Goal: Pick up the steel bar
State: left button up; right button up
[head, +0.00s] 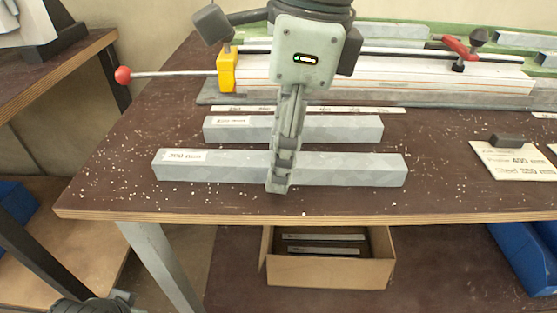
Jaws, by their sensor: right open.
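Two grey bars lie on the brown bench top, both running left to right. The front bar (225,170) is longer and has a white label, hard to read, near its left end. The rear bar (345,130) is shorter and also labelled. My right gripper (279,186) points down over the middle of the front bar, hiding part of both bars. Its jaws are open and seen nearly edge-on; whether they touch the bar I cannot tell. Part of what looks like my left gripper (100,304) shows at the bottom left edge, its fingers mostly out of frame.
Behind the bars is a long clamp fixture (400,78) with a yellow block (227,70) and a red-knobbed lever (124,75). Cards (515,160) lie at the right. A cardboard box (330,272) sits below the bench front edge. Small chips litter the top.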

grip_shut()
dwell(0.3)
jog(key=shift+r, duration=0.15)
